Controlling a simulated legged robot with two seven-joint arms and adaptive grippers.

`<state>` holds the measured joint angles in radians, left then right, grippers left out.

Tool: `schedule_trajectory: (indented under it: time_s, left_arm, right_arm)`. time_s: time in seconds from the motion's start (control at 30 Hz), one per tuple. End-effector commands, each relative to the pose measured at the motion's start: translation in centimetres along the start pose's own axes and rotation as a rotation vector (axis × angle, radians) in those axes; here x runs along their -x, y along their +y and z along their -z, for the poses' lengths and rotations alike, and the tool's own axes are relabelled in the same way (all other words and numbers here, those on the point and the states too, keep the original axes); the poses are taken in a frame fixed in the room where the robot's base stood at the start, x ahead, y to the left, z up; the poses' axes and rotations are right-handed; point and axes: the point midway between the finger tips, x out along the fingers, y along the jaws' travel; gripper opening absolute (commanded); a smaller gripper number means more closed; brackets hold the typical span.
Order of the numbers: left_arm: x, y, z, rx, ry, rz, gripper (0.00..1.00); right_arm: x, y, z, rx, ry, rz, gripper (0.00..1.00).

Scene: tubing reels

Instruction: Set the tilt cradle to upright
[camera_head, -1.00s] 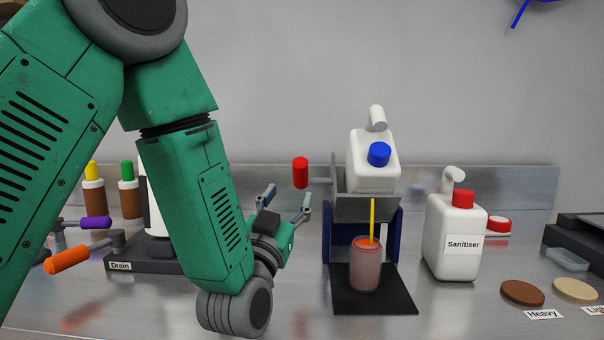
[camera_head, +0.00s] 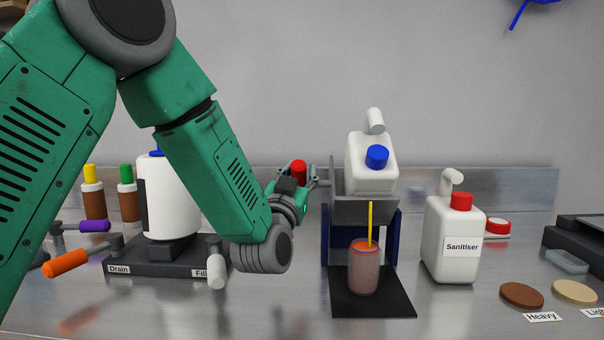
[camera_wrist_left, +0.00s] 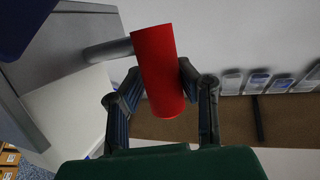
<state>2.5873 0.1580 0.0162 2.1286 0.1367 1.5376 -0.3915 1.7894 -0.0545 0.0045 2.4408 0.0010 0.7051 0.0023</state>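The tilt cradle (camera_head: 364,210) is a grey tray on a dark blue stand. It holds a white jug (camera_head: 371,163) with a blue cap, tipped forward toward me. A yellow stream runs from the jug into a clear cup (camera_head: 363,268) of reddish liquid. A red handle (camera_head: 298,168) on a grey arm sticks out at the cradle's left. My left gripper (camera_head: 299,179) is at this handle; in the left wrist view the red handle (camera_wrist_left: 158,70) lies between the two fingers (camera_wrist_left: 158,80). The fingers look open, close beside it. My right gripper is not in view.
A white bottle (camera_head: 172,200) stands on a dark base left of my forearm, with orange (camera_head: 66,263), purple and white lever handles. A Sanitiser bottle (camera_head: 453,240) stands right of the cradle. Brown and tan discs lie at the right. Bare counter lies in front.

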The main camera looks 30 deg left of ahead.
Motion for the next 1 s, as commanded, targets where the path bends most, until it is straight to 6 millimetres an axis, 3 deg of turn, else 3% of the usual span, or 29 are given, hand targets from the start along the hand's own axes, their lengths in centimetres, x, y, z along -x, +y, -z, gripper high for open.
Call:
schedule_trajectory:
  time_s: [0.47, 1.0]
  left_arm:
    - [-0.2, 0.1, -0.2, 0.006, -0.028, -0.006, 0.0]
    - [-2.0, -0.3, -1.0, 0.061, -0.247, -0.021, 0.0]
  right_arm:
    - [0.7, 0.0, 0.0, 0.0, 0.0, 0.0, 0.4]
    - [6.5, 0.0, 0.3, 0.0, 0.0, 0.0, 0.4]
